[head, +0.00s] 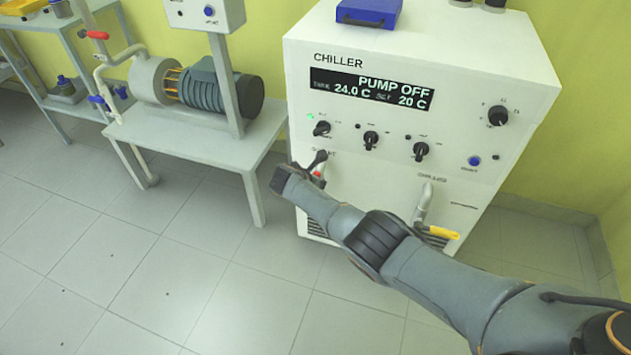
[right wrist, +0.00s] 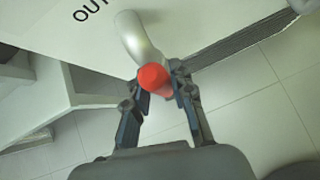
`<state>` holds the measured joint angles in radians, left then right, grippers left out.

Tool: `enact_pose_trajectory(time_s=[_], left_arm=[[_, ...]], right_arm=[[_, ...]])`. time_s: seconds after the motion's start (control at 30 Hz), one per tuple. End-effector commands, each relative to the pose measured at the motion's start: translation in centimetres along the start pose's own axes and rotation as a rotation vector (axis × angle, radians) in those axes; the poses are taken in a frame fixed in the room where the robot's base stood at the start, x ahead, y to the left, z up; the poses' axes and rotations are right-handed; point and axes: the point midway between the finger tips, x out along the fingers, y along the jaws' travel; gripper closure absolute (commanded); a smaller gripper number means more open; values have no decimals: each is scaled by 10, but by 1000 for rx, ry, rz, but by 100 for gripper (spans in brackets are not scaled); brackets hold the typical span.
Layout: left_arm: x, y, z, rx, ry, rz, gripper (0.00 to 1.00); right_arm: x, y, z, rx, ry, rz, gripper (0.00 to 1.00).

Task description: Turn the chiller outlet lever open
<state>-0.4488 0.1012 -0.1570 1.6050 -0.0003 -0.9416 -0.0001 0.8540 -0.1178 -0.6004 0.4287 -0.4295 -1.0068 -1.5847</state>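The chiller (head: 300,100) is a white cabinet whose display reads "PUMP OFF". Its outlet is a bent metal pipe (right wrist: 136,38) with a red-ended outlet lever (right wrist: 153,78), pointing toward the camera in the right wrist view. In the head view a bit of the lever's red (head: 317,174) shows beside my gripper. My right gripper (right wrist: 162,88) has one finger on each side of the red lever, drawn in close and apparently touching it. The right gripper (head: 308,170) covers most of the outlet in the head view. My left gripper is not in view.
A second pipe with a yellow lever (head: 443,233) is at the chiller's lower right, close to my right forearm. A pump (head: 205,88) stands on a low white table (head: 190,141) to the left. A blue box (head: 368,12) lies on top of the chiller. The floor in front is clear.

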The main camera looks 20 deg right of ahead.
Motion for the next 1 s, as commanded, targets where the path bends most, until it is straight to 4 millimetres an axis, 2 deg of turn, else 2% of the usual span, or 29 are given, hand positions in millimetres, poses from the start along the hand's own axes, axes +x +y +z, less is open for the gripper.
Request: enact_pose_trajectory(time_s=[0.03, 0.1, 0.57, 0.87, 1.0], left_arm=[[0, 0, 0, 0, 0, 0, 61], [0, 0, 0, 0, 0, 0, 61], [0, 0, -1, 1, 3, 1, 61], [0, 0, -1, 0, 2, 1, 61], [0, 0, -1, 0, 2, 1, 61]], right_arm=[[0, 0, -1, 0, 2, 0, 64], [0, 0, -1, 0, 1, 0, 54], [-5, 1, -1, 1, 0, 1, 54], [-31, 0, -1, 2, 0, 3, 54], [-52, 1, -1, 0, -1, 3, 54]])
